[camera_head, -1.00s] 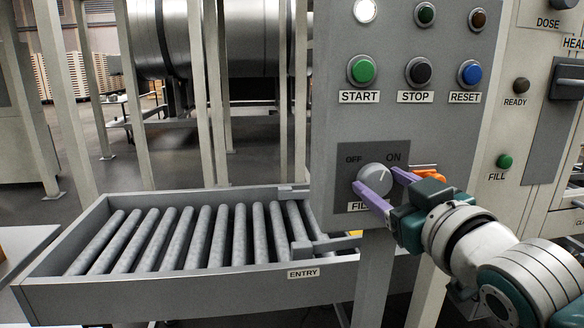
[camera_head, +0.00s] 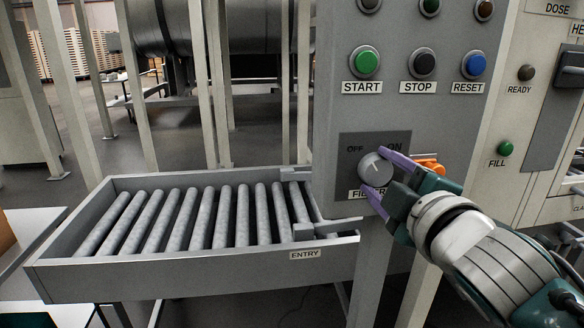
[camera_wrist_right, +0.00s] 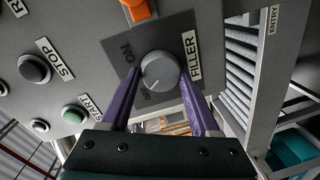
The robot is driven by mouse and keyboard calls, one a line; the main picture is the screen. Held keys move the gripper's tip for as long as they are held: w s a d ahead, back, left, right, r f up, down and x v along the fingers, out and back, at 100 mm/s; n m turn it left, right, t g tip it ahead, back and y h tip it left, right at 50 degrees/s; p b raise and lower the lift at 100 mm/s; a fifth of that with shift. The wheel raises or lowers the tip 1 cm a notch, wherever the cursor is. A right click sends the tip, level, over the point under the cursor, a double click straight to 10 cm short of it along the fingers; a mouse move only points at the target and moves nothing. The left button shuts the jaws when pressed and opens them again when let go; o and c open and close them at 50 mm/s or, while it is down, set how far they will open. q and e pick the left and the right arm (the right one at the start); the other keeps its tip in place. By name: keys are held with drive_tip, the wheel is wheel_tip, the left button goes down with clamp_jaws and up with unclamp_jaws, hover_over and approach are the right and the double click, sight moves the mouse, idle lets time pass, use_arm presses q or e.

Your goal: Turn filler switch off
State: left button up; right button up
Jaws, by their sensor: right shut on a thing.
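The filler switch is a round grey knob (camera_head: 375,168) on a dark plate (camera_head: 347,142) marked OFF at left and ON at right, with a FILLER label below. It also shows in the wrist view (camera_wrist_right: 161,72), where its white mark points toward the OFF lettering. My right gripper (camera_head: 376,171) has its purple fingers on either side of the knob and is shut on it. In the head view the fingers and wrist partly cover the ON side and the label. My left gripper is not in view.
START (camera_head: 368,61), STOP (camera_head: 422,65) and RESET (camera_head: 473,66) buttons sit above the switch. An orange part (camera_head: 430,164) sticks out just right of the plate, close to my fingers. A roller conveyor (camera_head: 180,262) marked ENTRY stands to the left.

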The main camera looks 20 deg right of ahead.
drive_tip(key=shift+n, duration=1)
drive_tip(key=shift+h, duration=0.3)
drive_tip(key=o, duration=1.4)
drive_tip(key=shift+c, duration=0.2)
drive_tip(key=shift+s+a, duration=0.15)
drive_tip(key=shift+s, duration=0.15)
drive_tip(key=v, duration=0.9)
drive_tip(key=shift+s+b, duration=0.15)
drive_tip(key=shift+b, duration=0.15)
drive_tip(key=shift+r, duration=0.1)
